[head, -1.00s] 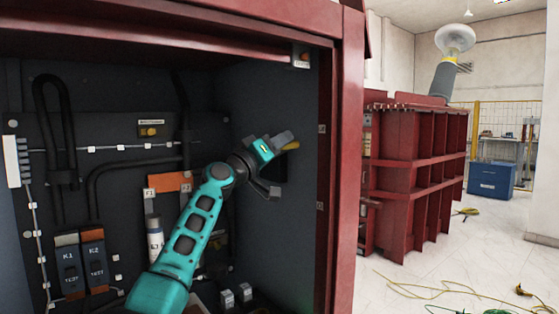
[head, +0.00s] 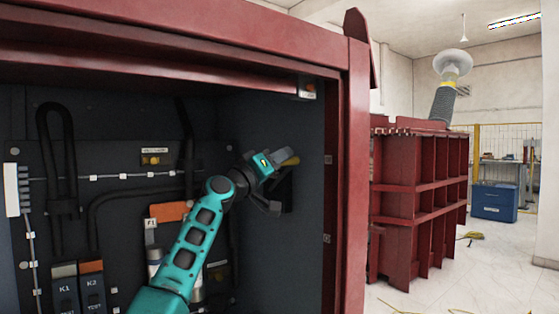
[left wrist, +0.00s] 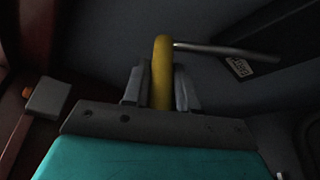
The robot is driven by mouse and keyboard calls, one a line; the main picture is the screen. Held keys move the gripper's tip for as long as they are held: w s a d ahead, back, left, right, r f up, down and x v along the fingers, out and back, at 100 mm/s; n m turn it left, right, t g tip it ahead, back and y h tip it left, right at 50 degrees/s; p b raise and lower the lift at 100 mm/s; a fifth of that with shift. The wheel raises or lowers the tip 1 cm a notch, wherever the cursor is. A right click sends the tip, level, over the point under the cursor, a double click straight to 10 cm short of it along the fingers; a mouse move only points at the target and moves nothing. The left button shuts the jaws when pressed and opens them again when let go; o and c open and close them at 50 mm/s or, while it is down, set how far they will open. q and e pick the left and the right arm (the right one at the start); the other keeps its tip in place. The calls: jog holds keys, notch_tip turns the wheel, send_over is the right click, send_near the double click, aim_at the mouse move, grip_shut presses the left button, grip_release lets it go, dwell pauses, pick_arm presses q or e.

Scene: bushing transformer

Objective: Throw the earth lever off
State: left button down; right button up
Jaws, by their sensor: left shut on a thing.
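A thin metal rod (left wrist: 225,48) runs from near the handle's top to the right, towards a dark plate (left wrist: 248,50) with a small white label. In the head view my gripper hides much of the lever. My right gripper is not in view.
The red cabinet frame (head: 357,180) stands close to the right of my left arm. On the back panel are K1 (head: 65,290) and K2 (head: 92,285) units, an orange block (head: 168,212) and black cables. A red finned tank (head: 420,190) and blue box (head: 493,203) stand outside.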

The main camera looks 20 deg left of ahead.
pick_arm(q)
jog(key=c, duration=1)
grip_release()
jog(key=shift+a, duration=0.1)
jog(key=shift+o, duration=0.2)
jog(key=shift+f, duration=0.1)
jog(key=b+v, duration=0.1)
jog(key=v, duration=1.1)
jog(key=shift+s+a+b, duration=0.15)
jog(key=shift+s+b, duration=0.25)
jog(key=shift+f, duration=0.1)
